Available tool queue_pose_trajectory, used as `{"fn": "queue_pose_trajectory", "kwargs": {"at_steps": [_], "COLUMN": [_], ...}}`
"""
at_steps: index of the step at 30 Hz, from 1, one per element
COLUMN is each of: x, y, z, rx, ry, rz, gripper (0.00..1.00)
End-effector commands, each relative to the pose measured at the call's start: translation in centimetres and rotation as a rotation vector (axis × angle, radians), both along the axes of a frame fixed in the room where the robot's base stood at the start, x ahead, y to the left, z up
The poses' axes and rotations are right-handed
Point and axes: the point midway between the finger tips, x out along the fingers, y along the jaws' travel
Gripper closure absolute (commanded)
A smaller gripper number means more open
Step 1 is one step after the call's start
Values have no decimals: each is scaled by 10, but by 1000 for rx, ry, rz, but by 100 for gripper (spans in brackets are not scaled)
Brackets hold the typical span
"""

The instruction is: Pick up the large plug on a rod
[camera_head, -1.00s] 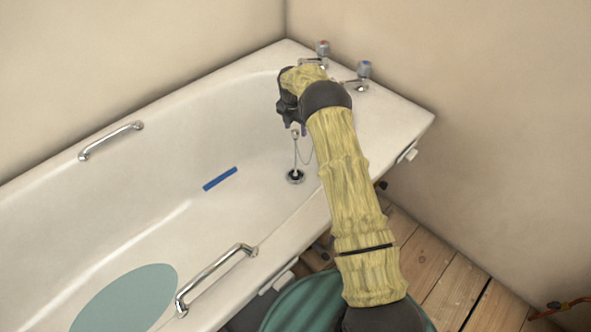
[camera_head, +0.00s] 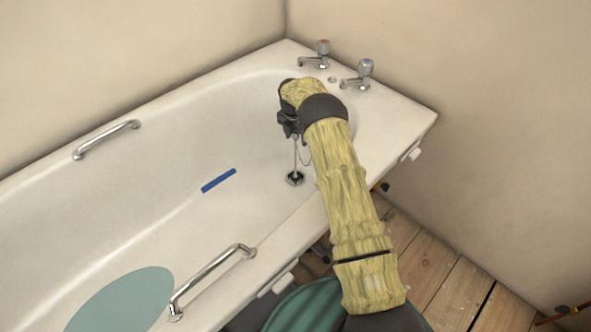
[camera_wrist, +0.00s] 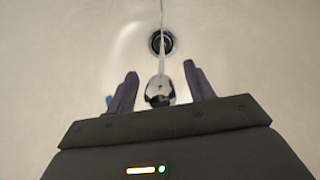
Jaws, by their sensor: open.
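The large plug on a rod (camera_head: 295,178) is at the drain in the bottom of the bath, with its thin rod standing up towards my gripper. In the wrist view a shiny rounded rod top (camera_wrist: 160,90) sits between my two fingers, with gaps on both sides. The dark drain area (camera_wrist: 160,43) lies beyond it. My gripper (camera_wrist: 160,72) is open around the rod top. In the head view my dark wrist hides the fingers and the upper end of the rod.
The white bath (camera_head: 385,125) has two taps (camera_head: 358,77) at its far end and chrome grab rails (camera_head: 210,278) on its sides. A blue strip (camera_head: 219,180) and a green oval mat (camera_head: 125,300) lie in the bath. Walls stand close behind.

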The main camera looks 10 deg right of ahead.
Motion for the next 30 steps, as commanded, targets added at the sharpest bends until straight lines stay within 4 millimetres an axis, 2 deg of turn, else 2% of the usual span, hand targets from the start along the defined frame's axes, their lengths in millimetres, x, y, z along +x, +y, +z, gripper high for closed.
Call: {"fn": "queue_pose_trajectory", "kwargs": {"at_steps": [8,16,26,30], "x": [0,0,0,0], "y": [0,0,0,0], "z": [0,0,1,10], "rx": [0,0,0,0], "ry": [1,1,0,0], "rz": [0,0,0,0], "gripper": [47,100,100,100]}}
